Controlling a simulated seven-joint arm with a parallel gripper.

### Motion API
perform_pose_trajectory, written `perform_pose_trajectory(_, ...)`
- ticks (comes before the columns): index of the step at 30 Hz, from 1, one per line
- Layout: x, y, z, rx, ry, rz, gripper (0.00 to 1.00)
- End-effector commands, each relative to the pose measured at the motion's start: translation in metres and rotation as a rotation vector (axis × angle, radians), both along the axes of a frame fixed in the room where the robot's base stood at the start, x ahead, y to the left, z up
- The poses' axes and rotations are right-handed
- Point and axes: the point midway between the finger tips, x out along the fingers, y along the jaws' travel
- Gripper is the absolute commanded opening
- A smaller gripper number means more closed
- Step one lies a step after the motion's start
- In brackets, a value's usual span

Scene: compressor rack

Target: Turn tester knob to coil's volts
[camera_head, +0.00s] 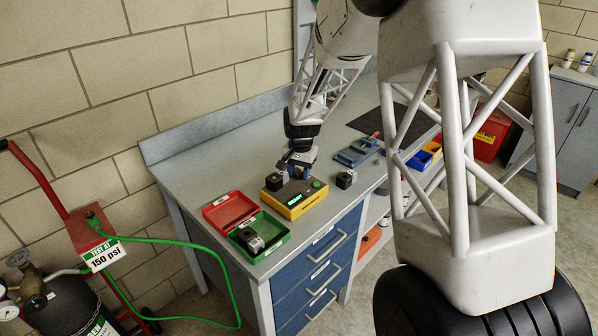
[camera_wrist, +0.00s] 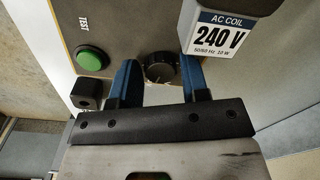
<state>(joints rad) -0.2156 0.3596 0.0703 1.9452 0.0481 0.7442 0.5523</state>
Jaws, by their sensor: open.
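The yellow tester (camera_head: 293,209) sits on the bench with a green display; its face also shows in the wrist view (camera_wrist: 105,15). Its round black knob (camera_wrist: 160,68) is visible in the wrist view, with the green TEST button (camera_wrist: 90,59) to its left. A coil (camera_wrist: 222,12) labelled "AC COIL 240 V" is at the tester's end; it appears as a dark block in the head view (camera_head: 274,182). My gripper (camera_head: 297,165) is over the tester. Its open blue fingers (camera_wrist: 160,75) straddle the knob, with gaps seeming to show. The knob's pointer and scale are not readable.
Another black block (camera_head: 346,179) stands on the bench right of the tester. An open red and green case (camera_head: 281,236) holding a grey-black part lies in front left. A blue tray (camera_head: 358,152) is farther right. Bare bench (camera_head: 200,155) lies behind the case.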

Motion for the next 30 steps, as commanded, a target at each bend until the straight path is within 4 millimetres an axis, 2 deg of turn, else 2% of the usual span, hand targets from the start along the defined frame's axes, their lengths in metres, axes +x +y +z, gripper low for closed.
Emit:
perform_pose_trajectory(6,-0.0001,0.0,-0.0002,0.0,0.0,0.0,0.42)
perform_pose_trajectory(13,-0.0001,0.0,-0.0002,0.0,0.0,0.0,0.08)
perform_pose_trajectory(23,-0.0004,0.0,-0.0004,0.0,0.001,-0.03,0.07)
perform_pose_trajectory(30,-0.0004,0.0002,-0.0003,0.0,0.001,-0.132,0.07)
